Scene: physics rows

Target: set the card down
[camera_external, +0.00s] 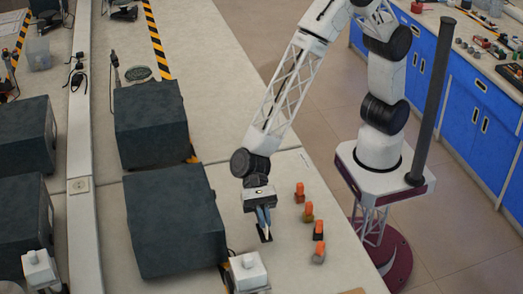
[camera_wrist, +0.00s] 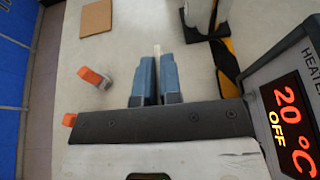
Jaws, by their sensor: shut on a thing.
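My gripper (camera_external: 263,222) points down over the pale bench, close beside the large dark box. Its two blue fingers also show in the wrist view (camera_wrist: 157,75), nearly together. A thin pale strip, which looks like the card seen edge-on (camera_wrist: 157,49), stands between the fingertips and sticks out a little beyond them. Its face and most of its body are hidden by the fingers. A small dark patch shows at the fingertips in the external view; I cannot tell whether the card touches the bench.
A heater box (camera_external: 175,220) with a lit display (camera_wrist: 288,120) stands close beside my gripper. Several orange-topped pieces (camera_external: 300,192) stand on the other side. A white device (camera_external: 248,272) is near the front. A flat brown square (camera_wrist: 96,17) lies on clear bench.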

